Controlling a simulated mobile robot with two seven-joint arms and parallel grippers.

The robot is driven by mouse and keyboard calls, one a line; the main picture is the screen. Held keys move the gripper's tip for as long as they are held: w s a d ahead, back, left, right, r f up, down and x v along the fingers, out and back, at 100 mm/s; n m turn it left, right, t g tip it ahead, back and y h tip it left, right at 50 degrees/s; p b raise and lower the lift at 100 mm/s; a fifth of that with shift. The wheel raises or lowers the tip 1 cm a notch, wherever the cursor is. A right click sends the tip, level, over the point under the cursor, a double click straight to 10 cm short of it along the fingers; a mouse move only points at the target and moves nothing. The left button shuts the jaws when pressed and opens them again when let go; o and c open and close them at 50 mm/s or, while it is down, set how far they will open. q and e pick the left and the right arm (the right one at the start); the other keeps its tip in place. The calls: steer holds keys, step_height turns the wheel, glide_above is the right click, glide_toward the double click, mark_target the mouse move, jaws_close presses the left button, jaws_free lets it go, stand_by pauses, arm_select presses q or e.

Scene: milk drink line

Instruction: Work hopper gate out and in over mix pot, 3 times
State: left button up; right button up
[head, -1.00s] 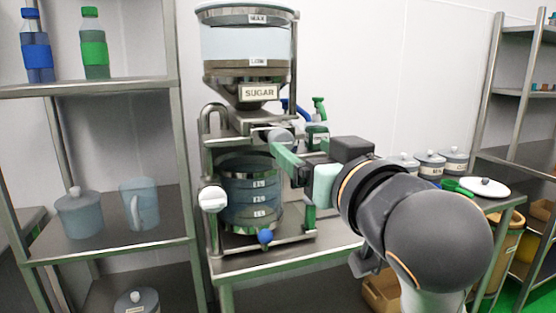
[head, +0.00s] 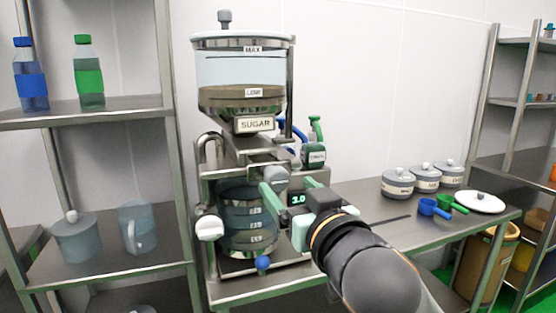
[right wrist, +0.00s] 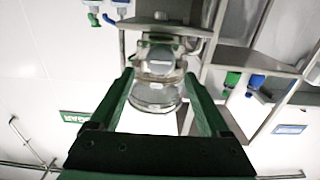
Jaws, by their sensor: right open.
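The sugar hopper (head: 241,70) is a clear, lidded vessel above a metal stand. Below its funnel, the grey, rounded gate handle (head: 264,172) points toward me. The clear mix pot (head: 240,240), with several level labels, stands under the gate inside the stand; its right side is partly hidden. My right gripper (head: 288,188) is open, its green fingers spread in front of and just below the handle. In the right wrist view, the open fingers (right wrist: 158,83) flank a grey, round end in front of them; contact is not visible. My left gripper is out of view.
A small display (head: 299,198) reads 3.0 behind my right gripper. A green pump bottle (head: 314,152) stands by the hopper. Lidded jars (head: 424,178), a blue scoop (head: 432,208) and a white lid (head: 480,203) sit on the right table. Shelves flank the stand.

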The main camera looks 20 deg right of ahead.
mark_target(280, 180)
steer(key=w, duration=0.6)
steer(key=shift+w+a+f, duration=0.1)
steer(key=shift+w+f, duration=0.05)
steer(key=shift+w, duration=0.05)
jaws_close()
stand_by(0.5)
